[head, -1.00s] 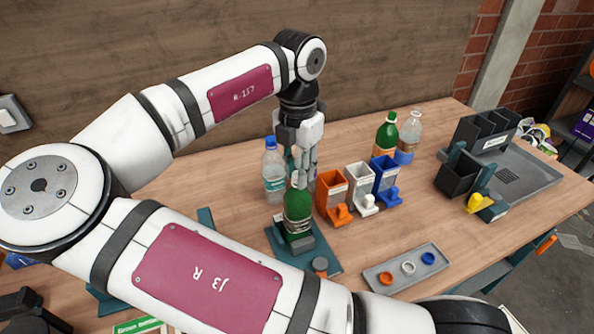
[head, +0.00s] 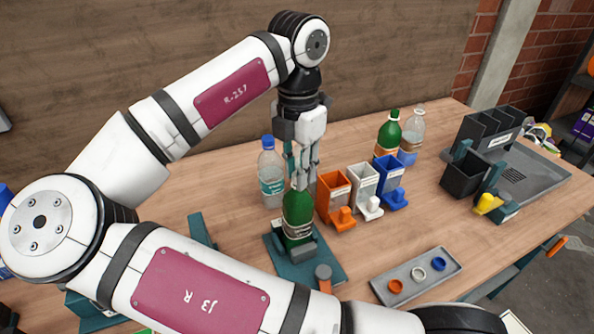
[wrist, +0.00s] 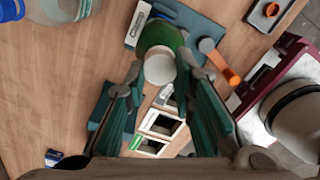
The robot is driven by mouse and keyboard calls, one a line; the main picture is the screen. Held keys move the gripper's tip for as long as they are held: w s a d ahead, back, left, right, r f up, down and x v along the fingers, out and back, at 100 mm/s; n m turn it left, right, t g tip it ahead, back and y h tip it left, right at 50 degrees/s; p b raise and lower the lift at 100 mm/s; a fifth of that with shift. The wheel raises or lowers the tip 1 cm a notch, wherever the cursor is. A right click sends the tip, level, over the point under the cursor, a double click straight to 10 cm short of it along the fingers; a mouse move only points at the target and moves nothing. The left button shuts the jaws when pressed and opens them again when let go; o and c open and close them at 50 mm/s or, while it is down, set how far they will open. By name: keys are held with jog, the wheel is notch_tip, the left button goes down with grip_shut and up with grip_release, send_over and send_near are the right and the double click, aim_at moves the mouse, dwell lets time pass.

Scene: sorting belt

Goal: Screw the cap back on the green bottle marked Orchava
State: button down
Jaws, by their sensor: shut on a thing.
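A green bottle (head: 297,213) stands upright in a dark teal holder (head: 327,262) on the bench; I cannot read its label. A white cap (wrist: 160,69) sits over the bottle's mouth in the wrist view, with the green shoulder (wrist: 160,36) just beyond it. My gripper (head: 301,176) points straight down above the bottle. Its fingertips (wrist: 159,72) are shut on the white cap, one at each side. The threads are hidden, so I cannot tell how far down the cap sits.
Orange (head: 334,197), white (head: 364,186) and blue (head: 391,181) bins stand right of the bottle. A clear blue-capped bottle (head: 271,173) is close behind left. Another green bottle (head: 388,138) stands at the back.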

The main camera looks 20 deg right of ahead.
dwell(0.3)
jog(key=c, duration=1.3)
grip_release()
